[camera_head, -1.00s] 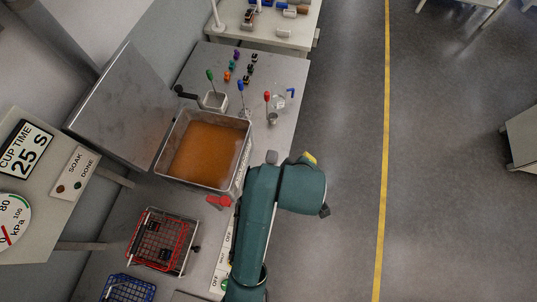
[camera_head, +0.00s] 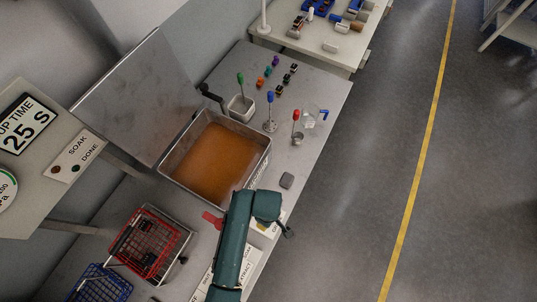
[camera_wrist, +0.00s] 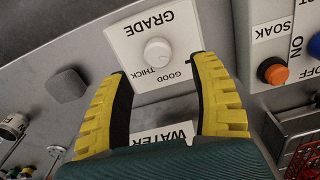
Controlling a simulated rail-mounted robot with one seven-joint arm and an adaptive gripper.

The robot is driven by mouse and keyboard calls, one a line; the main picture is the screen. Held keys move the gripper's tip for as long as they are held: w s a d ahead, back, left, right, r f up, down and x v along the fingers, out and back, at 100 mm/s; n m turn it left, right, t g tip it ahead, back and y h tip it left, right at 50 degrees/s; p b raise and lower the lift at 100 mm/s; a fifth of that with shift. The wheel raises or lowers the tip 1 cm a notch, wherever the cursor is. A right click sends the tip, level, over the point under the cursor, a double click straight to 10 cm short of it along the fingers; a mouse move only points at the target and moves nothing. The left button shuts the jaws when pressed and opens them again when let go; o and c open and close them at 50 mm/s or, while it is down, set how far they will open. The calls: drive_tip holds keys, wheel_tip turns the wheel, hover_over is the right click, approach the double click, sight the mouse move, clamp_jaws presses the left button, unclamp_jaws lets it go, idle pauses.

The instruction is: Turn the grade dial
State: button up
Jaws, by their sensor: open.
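The grade dial (camera_wrist: 158,52) is a round white knob on a white plate (camera_wrist: 126,44) marked GRADE, THICK and GOOD, upside down in the wrist view. My gripper (camera_wrist: 160,72) is open, its yellow-and-black fingers spread to either side of the plate's lower part. The dial shows between and just beyond the fingertips, with nothing gripped. I cannot tell how far the fingertips are above it. In the head view my teal arm reaches over the counter's front edge, and the gripper and dial are mostly hidden there.
A SOAK panel with an orange button (camera_wrist: 275,73) is right of the fingers. A grey block (camera_wrist: 67,85) lies to the left. In the head view, a basin of brown liquid (camera_head: 219,158), a red wire basket (camera_head: 150,243) and a red handle (camera_head: 212,219) are nearby.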

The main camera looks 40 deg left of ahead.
wheel_tip(320, 180, down, 5)
drive_tip(key=shift+f+b, duration=0.15)
drive_tip(key=shift+b, duration=0.2)
clamp_jaws()
